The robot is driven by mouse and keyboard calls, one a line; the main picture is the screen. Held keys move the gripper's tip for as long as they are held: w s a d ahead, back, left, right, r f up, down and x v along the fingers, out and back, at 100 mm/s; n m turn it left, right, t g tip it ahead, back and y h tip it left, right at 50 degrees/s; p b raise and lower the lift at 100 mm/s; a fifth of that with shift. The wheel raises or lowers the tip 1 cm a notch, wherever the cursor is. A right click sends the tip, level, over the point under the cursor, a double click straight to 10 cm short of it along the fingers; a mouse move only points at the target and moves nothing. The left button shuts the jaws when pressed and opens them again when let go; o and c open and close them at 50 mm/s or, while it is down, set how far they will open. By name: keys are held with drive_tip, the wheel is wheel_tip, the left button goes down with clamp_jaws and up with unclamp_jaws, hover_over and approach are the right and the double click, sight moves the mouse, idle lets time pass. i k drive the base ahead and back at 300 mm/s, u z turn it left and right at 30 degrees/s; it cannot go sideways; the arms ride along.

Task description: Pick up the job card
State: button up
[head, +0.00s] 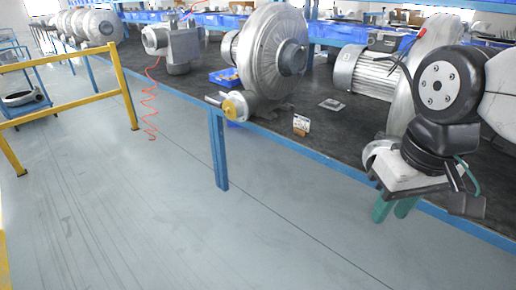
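A small upright card (301,124), white above and brown below, stands near the front edge of the dark bench top (340,140); it looks like the job card, though its print is too small to read.
A motor (368,72) stands farther back. A yellow rail (125,90) is at the left; the floor in front is clear.

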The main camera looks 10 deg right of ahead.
sight(302, 125)
drive_tip(key=z, duration=0.7)
drive_tip(key=k, duration=0.15)
drive_tip(key=u, duration=1.8)
drive_tip(key=i, duration=1.2)
drive_tip(key=z, duration=0.45)
drive_tip(key=i, duration=0.7)
drive_tip(key=z, duration=1.25)
drive_tip(key=i, duration=0.6)
drive_tip(key=z, duration=0.55)
